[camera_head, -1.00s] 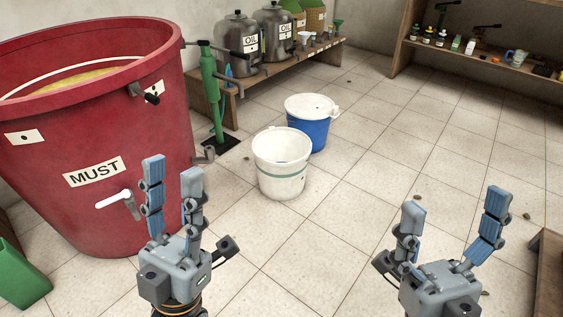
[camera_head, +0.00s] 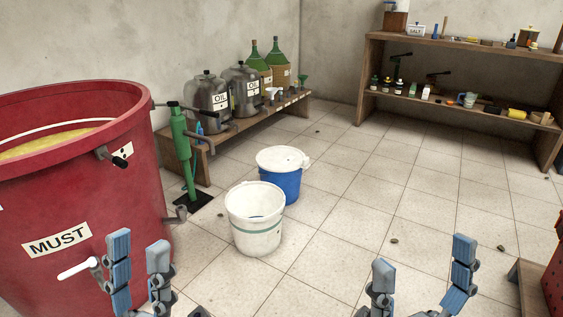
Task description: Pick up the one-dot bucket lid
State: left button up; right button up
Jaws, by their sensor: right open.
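A blue bucket (camera_head: 281,185) stands on the tiled floor with a white lid (camera_head: 283,159) on top. Any dot mark on the lid is too small to tell. A white bucket (camera_head: 255,222) with a thin green band stands in front of it, open at the top. My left gripper (camera_head: 140,271) is at the lower left, in front of the red vat, with its fingers apart and nothing between them. My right gripper (camera_head: 422,277) is open and empty at the lower right. Both are well apart from the lid, and their lower parts are cut off by the picture's edge.
The big red vat (camera_head: 95,190) marked MUST fills the left. A green pump (camera_head: 184,150) stands beside it. A low bench (camera_head: 235,132) with oil cans and green bottles runs along the wall. A wooden shelf (camera_head: 440,104) stands at the back right. The floor between is mostly clear.

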aim_at(280, 158)
jog(key=i+l+u, duration=0.45)
jog(key=i+l, duration=0.3)
jog(key=i, duration=0.55)
jog(key=i+l+u, duration=0.45)
jog(key=i+l, duration=0.75)
